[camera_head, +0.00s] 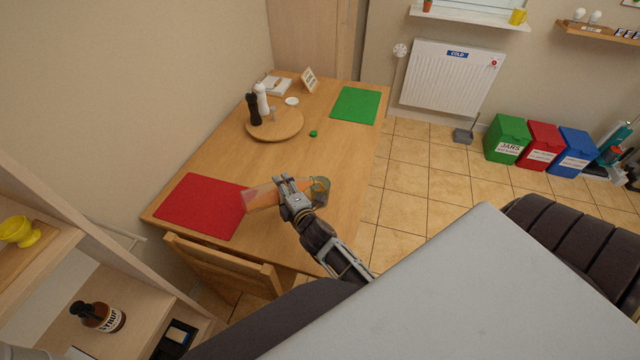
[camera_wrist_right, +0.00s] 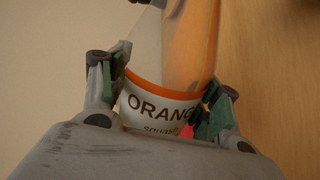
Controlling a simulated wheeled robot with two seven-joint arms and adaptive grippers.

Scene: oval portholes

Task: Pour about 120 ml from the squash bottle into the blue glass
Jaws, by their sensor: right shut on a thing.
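The squash bottle (camera_head: 262,197), with orange liquid in it, is tipped far over, nearly on its side, above the table. My right gripper (camera_head: 291,187) is shut around it. In the right wrist view, the bottle (camera_wrist_right: 165,95) has a white label reading "ORANGE", and the liquid lies slanted to the right side. The glass (camera_head: 321,194), greyish-blue, stands on the table just right of the gripper. I cannot make out a stream or the level in the glass. My left gripper is not in view.
A small green cap (camera_head: 313,133) lies on the table (camera_head: 225,145). A red mat (camera_head: 200,205) is left of the bottle, a green mat (camera_head: 355,105) at the far end. A round board (camera_head: 290,130) holds shakers. A chair (camera_head: 225,265) stands at the near edge.

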